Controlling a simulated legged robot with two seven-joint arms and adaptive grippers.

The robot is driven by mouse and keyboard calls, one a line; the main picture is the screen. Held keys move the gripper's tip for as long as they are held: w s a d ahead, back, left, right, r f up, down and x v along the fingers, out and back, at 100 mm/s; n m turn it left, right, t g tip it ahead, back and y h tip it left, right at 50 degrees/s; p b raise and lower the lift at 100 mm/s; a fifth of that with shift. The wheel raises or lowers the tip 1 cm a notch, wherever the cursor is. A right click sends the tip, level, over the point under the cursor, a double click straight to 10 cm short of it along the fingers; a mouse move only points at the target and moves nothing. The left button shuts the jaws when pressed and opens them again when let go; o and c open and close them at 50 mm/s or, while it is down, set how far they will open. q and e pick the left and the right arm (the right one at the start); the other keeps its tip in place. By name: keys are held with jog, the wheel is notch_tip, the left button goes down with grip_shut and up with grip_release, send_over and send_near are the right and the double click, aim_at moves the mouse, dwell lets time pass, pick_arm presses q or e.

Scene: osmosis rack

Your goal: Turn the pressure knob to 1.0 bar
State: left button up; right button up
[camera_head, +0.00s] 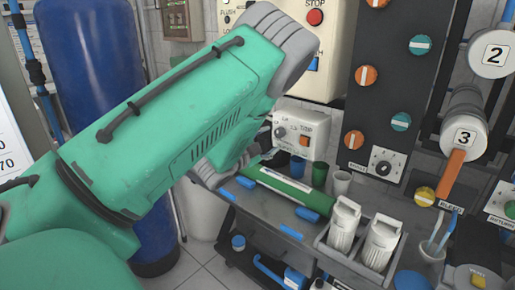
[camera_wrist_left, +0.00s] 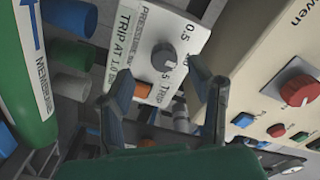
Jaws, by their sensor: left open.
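The pressure switch box (camera_head: 318,118) is a small white unit on the bench, with a dark round knob (camera_head: 280,132) and an orange rocker switch (camera_head: 305,140). In the left wrist view the box (camera_wrist_left: 140,45) is tilted, and its label reads trip at 1.0 bar. The knob (camera_wrist_left: 165,57) sits beside the 0.5 mark; its pointer setting is too small to read. My left gripper (camera_wrist_left: 158,90) is open and empty, its fingers apart, with the knob showing beyond the gap between them. In the head view my green left arm hides most of the gripper. My right gripper is not in view.
A green and white membrane tube (camera_head: 290,190) lies in front. White filter housings (camera_head: 343,222) stand nearer. A cream panel with a red knob (camera_wrist_left: 300,90) is beside the left gripper.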

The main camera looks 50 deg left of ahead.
pick_arm(q)
jog(key=s, duration=0.6)
jog(key=shift+s+d+f, duration=0.15)
jog(key=shift+s+d, duration=0.1)
jog(key=shift+s, duration=0.1)
